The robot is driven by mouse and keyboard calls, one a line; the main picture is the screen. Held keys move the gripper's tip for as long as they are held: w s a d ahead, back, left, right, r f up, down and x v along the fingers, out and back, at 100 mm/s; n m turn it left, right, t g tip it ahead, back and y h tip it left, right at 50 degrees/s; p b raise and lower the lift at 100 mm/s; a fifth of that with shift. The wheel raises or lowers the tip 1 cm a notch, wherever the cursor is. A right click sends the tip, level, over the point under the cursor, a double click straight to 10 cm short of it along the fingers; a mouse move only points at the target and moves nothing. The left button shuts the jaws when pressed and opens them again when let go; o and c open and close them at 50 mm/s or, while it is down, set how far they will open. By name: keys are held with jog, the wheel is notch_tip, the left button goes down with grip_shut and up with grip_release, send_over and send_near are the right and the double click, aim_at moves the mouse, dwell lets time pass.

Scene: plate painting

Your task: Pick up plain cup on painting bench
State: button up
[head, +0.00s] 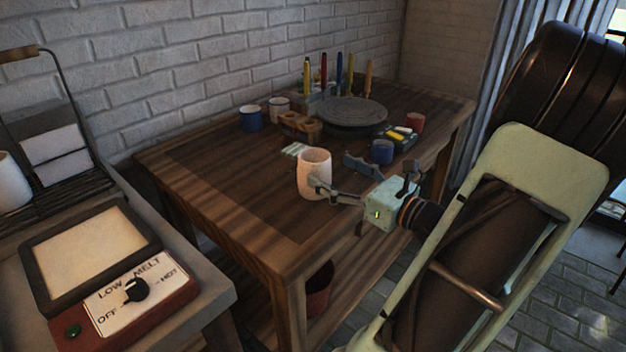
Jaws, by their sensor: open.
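A plain pale pinkish cup (314,172) stands upright near the front edge of the wooden painting bench (215,185). My gripper (335,178) reaches in from the right, its fingers spread apart. The nearer finger's tip overlaps the cup's lower right side in the head view; I cannot tell whether it touches. The other finger lies behind, to the right of the cup. No handle shows on the cup.
Behind stand a grey turntable (345,113), several upright coloured tools, a blue cup (250,118), a white cup (279,109), a blue pot (382,151) and a red pot (415,121). A melt heater (130,290) sits at lower left. The bench's left part is clear.

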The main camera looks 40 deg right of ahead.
aim_at(304, 159)
jog(key=w+b, duration=0.1)
jog(key=w, duration=0.3)
jog(key=w+b, duration=0.1)
jog(key=shift+w+a+f+b, duration=0.25)
jog(key=shift+w+f+b, duration=0.05)
jog(key=shift+w, duration=0.1)
jog(key=c, duration=1.4)
jog(key=shift+c, duration=0.4)
jog(key=shift+r, duration=0.15)
